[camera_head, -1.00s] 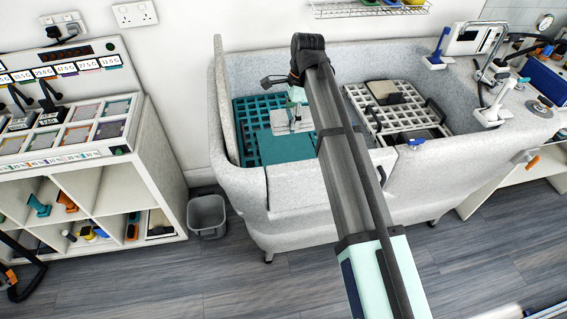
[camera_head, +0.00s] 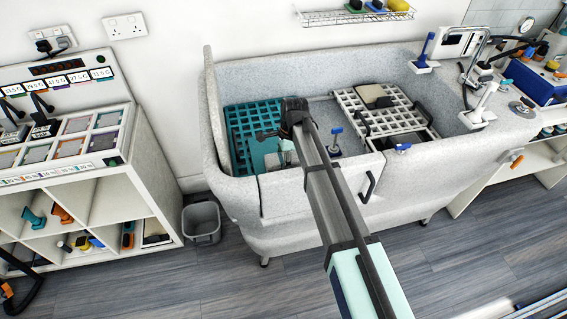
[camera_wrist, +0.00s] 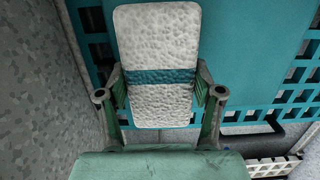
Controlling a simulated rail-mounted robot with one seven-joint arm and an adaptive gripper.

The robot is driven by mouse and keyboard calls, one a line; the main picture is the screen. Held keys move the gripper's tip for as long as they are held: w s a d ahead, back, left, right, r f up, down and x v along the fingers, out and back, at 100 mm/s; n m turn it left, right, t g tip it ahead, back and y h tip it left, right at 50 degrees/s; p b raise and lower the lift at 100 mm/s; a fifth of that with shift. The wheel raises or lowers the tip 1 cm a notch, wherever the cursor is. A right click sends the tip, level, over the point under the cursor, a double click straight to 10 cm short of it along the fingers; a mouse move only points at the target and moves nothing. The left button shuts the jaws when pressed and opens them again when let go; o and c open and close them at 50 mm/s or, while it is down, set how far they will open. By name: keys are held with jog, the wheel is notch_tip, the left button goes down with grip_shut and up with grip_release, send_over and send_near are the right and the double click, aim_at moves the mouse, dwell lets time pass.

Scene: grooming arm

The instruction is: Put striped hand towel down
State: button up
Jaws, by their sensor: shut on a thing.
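The striped hand towel (camera_wrist: 155,40), white and bumpy with a teal band across it, is held in my gripper (camera_wrist: 160,88) in the wrist view. One finger is on each side of it, and it lies over a flat teal panel (camera_wrist: 235,45). I cannot tell if the towel touches the panel. In the head view my gripper (camera_head: 283,148) is over the left end of the grey tub and is partly hidden by my arm. The towel cannot be made out clearly there.
A teal grate (camera_head: 243,120) lies in the left of the tub (camera_head: 283,202), whose walls rise around it. A grey bin (camera_head: 201,220) stands left.

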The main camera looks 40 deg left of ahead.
jog(key=shift+f, duration=1.4)
jog(key=shift+f, duration=0.15)
jog(key=o, duration=1)
jog(key=r, duration=0.4)
jog(key=w+r+b, duration=0.1)
jog(key=r, duration=0.3)
jog(key=d+r+b, duration=0.1)
jog(key=r, duration=0.3)
jog(key=shift+w+d+r, duration=0.1)
jog(key=shift+w, duration=0.1)
